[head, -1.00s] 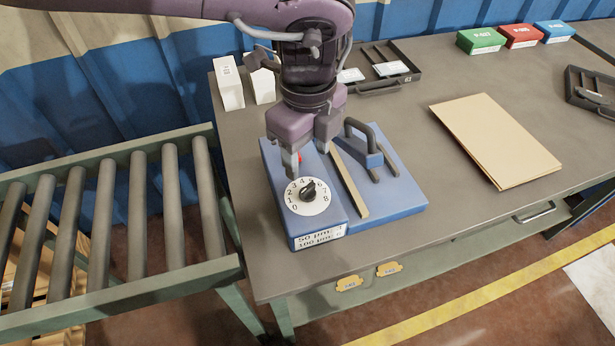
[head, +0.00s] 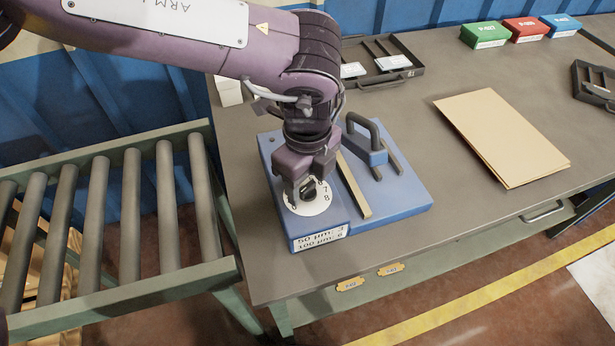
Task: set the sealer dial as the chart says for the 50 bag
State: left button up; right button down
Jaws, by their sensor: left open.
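The blue sealer (head: 408,203) stands on the bench, with a white numbered dial (head: 312,209) on its left block. The dial's black knob (head: 309,194) shows between the fingers of my left gripper (head: 305,187). That gripper is open and low over the dial, with its fingers on either side of the knob; I cannot tell whether they touch it. Its fingers and body hide most of the numbers; 7 and 8 show at the right. The knob's pointing direction is unclear. The chart label (head: 320,238) on the sealer's front has a 50 µm line, seemingly 3, and a 100 µm line, seemingly 6.
The sealer's handle (head: 372,142) stands up right of my gripper. A tan folder (head: 503,135) lies to the right. A black tray (head: 388,66) and green (head: 483,35), red (head: 525,29) and blue (head: 558,26) boxes are behind. A roller conveyor (head: 128,215) adjoins at left.

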pick_arm(q)
jog(key=shift+c, duration=0.2)
jog(key=c, duration=0.9)
jog(key=shift+c, duration=0.2)
jog(key=shift+m, duration=0.3)
jog(key=m, duration=0.3)
jog(key=shift+m+p, duration=0.3)
jog(key=m, duration=0.4)
jog(key=shift+w, duration=0.1)
jog(key=m, duration=0.5)
jog(key=shift+m, duration=2.2)
jog(key=shift+r, duration=0.1)
